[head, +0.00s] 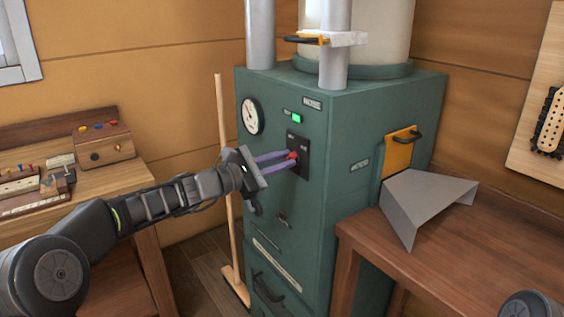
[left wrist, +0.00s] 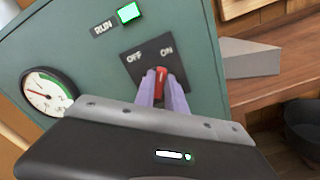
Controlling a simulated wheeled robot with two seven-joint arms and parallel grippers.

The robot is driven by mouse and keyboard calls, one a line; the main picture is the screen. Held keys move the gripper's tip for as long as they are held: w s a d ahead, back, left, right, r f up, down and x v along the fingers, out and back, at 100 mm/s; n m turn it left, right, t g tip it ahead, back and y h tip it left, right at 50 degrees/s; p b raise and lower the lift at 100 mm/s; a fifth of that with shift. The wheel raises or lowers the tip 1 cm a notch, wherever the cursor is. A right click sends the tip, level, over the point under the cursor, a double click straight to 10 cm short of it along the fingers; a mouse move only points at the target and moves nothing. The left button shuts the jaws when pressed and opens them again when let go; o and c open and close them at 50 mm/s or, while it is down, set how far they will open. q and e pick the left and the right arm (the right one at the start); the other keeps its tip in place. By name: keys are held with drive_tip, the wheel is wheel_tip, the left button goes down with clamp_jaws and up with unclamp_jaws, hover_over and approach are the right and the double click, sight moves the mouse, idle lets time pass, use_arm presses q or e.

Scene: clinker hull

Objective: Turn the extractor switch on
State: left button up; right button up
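The extractor switch (head: 291,156) is a red lever on a black plate (head: 303,147) on the front of the green cabinet. In the left wrist view the plate (left wrist: 148,60) reads OFF at left and ON at right, and the red lever (left wrist: 161,80) stands between my fingertips. My left gripper (head: 289,158) has its two purple fingers closed around the lever, one on each side, and they hide its lower part. The lever's exact lean is hard to tell. A green lamp (left wrist: 129,12) by the RUN label is lit. My right gripper is out of view.
A round gauge (head: 252,116) sits left of the switch on the cabinet (head: 345,115). A broom (head: 228,180) stands at its left. A wooden table (head: 480,235) with a grey metal chute (head: 425,198) is at right; a workbench (head: 95,195) is at left.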

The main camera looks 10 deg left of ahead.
use_arm(q)
drive_tip(key=o, duration=0.4)
drive_tip(key=b+v, duration=0.1)
drive_tip(key=v, duration=0.7)
drive_tip(key=shift+w, duration=0.1)
